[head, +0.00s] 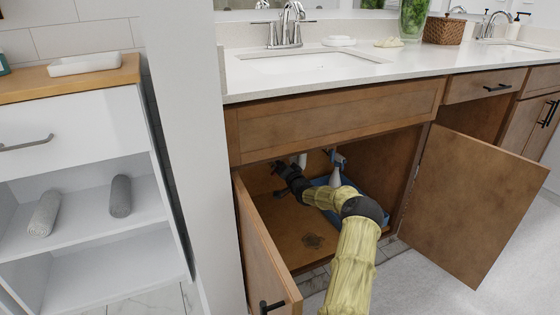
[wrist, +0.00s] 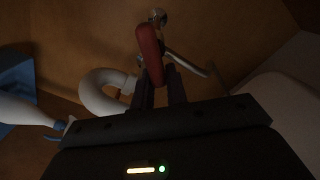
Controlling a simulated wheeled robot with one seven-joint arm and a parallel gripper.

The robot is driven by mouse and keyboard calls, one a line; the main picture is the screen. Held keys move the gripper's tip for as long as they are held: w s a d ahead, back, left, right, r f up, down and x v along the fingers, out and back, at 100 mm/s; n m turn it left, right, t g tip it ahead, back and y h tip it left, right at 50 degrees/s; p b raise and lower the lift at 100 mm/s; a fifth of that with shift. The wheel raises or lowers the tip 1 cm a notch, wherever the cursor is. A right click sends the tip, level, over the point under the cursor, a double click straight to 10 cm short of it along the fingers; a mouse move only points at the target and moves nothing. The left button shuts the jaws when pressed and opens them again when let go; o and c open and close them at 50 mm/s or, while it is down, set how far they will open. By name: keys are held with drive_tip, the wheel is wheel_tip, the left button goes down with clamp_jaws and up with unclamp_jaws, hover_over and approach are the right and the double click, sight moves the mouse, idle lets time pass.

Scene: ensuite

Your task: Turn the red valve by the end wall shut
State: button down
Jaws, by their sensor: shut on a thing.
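The red valve (wrist: 150,50) shows in the wrist view as an elongated red handle, seen nearly end-up, in front of a metal fitting (wrist: 158,17) on the brown cabinet wall. My gripper (wrist: 162,82) is shut on the red handle, with its two dark fingers on either side of the handle's lower part. In the head view my gripper (head: 283,172) reaches into the open cabinet under the sink, toward its left inner side. The valve is hidden there behind my gripper and the cabinet front.
A white curved drain pipe (wrist: 98,92) is close left of my fingers. A blue container (head: 352,188) stands on the cabinet floor, right of my arm. Open cabinet doors flank my arm, the left one (head: 262,245) close and the right one (head: 470,200) swung wide.

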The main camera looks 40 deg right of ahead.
drive_tip(key=m, duration=0.3)
drive_tip(key=f+m, duration=0.1)
drive_tip(key=m, duration=0.2)
drive_tip(key=d+f+m, duration=0.1)
drive_tip(key=m, duration=0.2)
drive_tip(key=shift+s+f+b, duration=0.1)
drive_tip(key=shift+s+b, duration=0.1)
drive_tip(key=shift+b, duration=0.2)
drive_tip(key=c, duration=1.4)
unclamp_jaws()
drive_tip(key=p+v, duration=0.8)
drive_tip(key=v, duration=0.9)
drive_tip(key=shift+s+a, duration=0.15)
